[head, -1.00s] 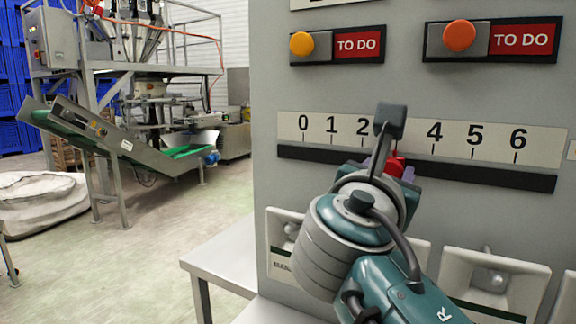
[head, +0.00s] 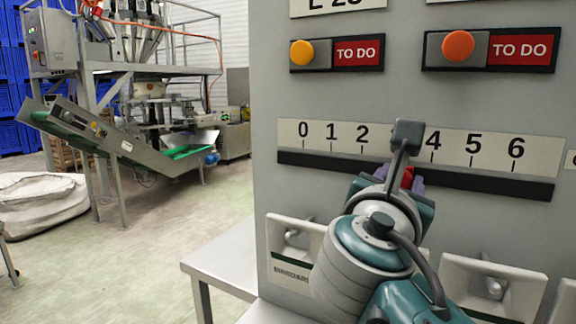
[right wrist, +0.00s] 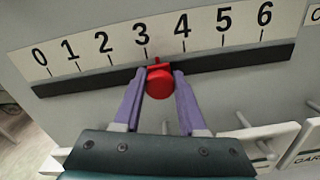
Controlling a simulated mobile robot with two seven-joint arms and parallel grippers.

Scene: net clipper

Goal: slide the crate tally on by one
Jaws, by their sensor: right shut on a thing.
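The crate tally is a white scale (head: 332,136) numbered 0 to 6, above a dark slot rail (head: 325,162) on a grey panel. Its red slider knob (right wrist: 159,82) sits on the rail; in the head view the knob (head: 407,177) is partly hidden by my arm. In the right wrist view its small pointer stands near the 3 mark, seemingly slightly to its right. My right gripper (right wrist: 157,88) is shut on the knob, with a purple finger on each side. My left gripper is not in view.
Above the scale are two sliding tags, one with a yellow knob (head: 302,53) and one with an orange knob (head: 458,45), both showing TO DO. Pale trays (head: 293,240) with knobs are below. A grey table (head: 222,262) stands at the panel's left.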

